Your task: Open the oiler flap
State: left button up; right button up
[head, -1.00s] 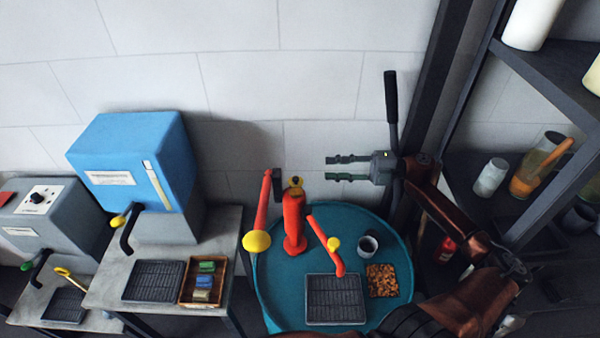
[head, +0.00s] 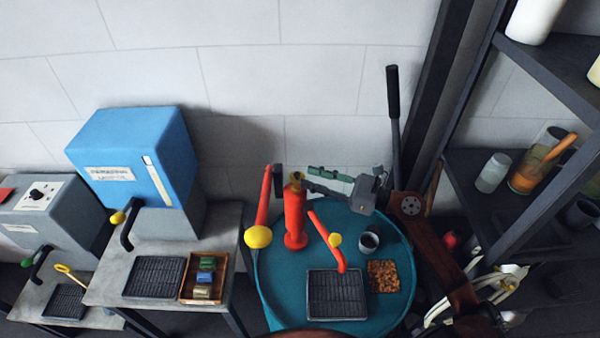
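The orange-red upright cylinder (head: 295,222), which looks like the oiler, stands on the round teal table. A small yellow piece (head: 297,177) with a dark centre sits on its top; I cannot tell for sure whether this is the flap or how far it is open. My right gripper (head: 309,178) is level with the cylinder's top, just right of the yellow piece. Its two fingers point left and are apart, with a gap between them. The near fingertip is very close to the yellow piece; contact cannot be told. My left gripper is out of view.
The teal table (head: 275,285) also bears a slanted red lever with a yellow knob (head: 258,237), a second lever (head: 335,240), a dark grate (head: 336,296), a grey cup (head: 369,240) and a brown tray (head: 384,275). A tall dark lever (head: 393,92) rises behind my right gripper.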

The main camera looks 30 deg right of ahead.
aim_at(300, 175)
jog(key=shift+p+x, duration=0.65)
jog(key=shift+x, duration=2)
jog(key=shift+c, duration=0.5)
grip_shut()
jog(key=shift+a, duration=0.1)
